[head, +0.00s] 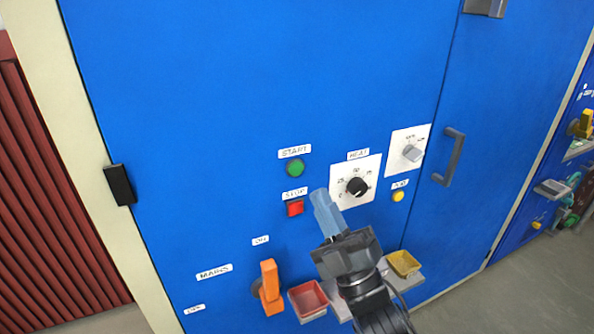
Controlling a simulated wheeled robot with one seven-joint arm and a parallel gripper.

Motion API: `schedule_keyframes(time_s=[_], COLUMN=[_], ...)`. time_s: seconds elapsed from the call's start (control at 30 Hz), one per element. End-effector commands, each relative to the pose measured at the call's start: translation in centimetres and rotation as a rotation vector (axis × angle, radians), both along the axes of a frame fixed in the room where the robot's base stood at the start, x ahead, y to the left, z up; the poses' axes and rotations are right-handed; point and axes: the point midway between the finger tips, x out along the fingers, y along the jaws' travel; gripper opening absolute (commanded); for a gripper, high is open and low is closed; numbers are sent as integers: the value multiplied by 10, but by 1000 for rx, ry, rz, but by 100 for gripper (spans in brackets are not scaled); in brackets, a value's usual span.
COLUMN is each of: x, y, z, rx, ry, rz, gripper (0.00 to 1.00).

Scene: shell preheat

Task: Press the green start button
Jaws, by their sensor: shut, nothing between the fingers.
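The green start button (295,168) is on the blue cabinet door, under a white START label (294,151). I cannot tell how far the fingertips are from the panel.
A black heat knob (357,187) and a grey knob (411,152) are to the right, with a yellow button (398,196) below. An orange handle (270,287) is at lower left. Red (308,299) and yellow (404,263) trays flank my arm. The panel above the buttons is clear.

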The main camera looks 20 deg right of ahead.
Motion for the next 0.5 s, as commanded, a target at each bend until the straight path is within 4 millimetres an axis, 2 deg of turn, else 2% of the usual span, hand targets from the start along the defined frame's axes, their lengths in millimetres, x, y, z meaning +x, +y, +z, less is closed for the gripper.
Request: schedule_keyframes(time_s=[0.3,0.5], x=[42,57], y=[0,0], z=[-3,-2], rx=[-1,-1], ry=[-2,-2], rz=[0,0], gripper=[0,0])
